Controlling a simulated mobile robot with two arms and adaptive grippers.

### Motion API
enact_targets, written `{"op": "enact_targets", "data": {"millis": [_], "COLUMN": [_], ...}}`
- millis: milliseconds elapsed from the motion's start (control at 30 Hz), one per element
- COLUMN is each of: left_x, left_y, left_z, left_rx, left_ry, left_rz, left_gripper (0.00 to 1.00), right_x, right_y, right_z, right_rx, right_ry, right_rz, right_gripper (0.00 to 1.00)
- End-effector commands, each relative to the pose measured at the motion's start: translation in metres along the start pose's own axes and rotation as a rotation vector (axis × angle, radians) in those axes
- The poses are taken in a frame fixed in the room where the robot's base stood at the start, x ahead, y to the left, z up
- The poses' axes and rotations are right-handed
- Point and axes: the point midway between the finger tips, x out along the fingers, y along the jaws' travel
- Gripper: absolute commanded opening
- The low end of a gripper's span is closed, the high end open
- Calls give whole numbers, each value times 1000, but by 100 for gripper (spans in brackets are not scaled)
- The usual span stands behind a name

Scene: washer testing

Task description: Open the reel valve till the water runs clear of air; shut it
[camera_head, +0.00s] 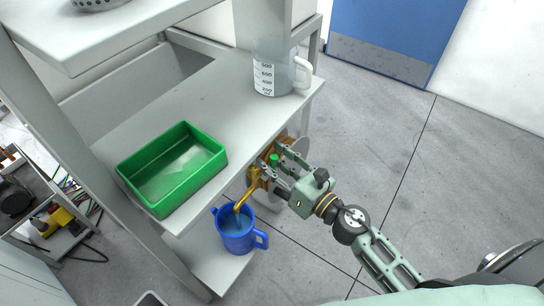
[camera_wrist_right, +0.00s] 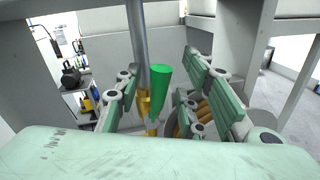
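The reel valve's green handle (camera_head: 274,159) sits on a brass fitting at the table's right side. In the right wrist view, the green handle (camera_wrist_right: 160,88) stands upright between the fingers. My right gripper (camera_head: 276,161) is around it with its fingers apart, and gaps show on both sides of the handle. A brass spout (camera_head: 246,196) slopes down from the valve into a blue jug (camera_head: 235,238). Something pale blue, like water, shows inside the jug; I cannot tell whether a stream or bubbles run. The reel (camera_head: 300,150) is partly hidden behind the gripper. My left gripper is out of view.
A green tray (camera_head: 172,190) lies on the grey table (camera_head: 232,112). A clear measuring jug (camera_head: 272,78) stands at the table's back right. The jug is on a lower shelf (camera_head: 205,268). Open floor lies to the right, before a blue door (camera_head: 395,35).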

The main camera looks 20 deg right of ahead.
Motion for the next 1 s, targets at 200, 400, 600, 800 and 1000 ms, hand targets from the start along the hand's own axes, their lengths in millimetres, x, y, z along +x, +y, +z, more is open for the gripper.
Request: {"op": "enact_targets", "data": {"millis": [200, 400, 600, 800, 1000], "left_x": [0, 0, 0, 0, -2], "left_y": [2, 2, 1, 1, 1], "left_z": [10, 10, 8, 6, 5], "left_rx": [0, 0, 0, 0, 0], "left_ry": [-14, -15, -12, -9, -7], "left_rz": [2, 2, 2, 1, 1], "left_gripper": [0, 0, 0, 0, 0], "right_x": [0, 0, 0, 0, 0], "right_y": [0, 0, 0, 0, -1], "right_z": [0, 0, 0, 0, 1], "right_rx": [0, 0, 0, 0, 10], "right_ry": [0, 0, 0, 0, 2], "right_rz": [0, 0, 0, 1, 0], "right_gripper": [22, 5, 0, 0, 0]}}
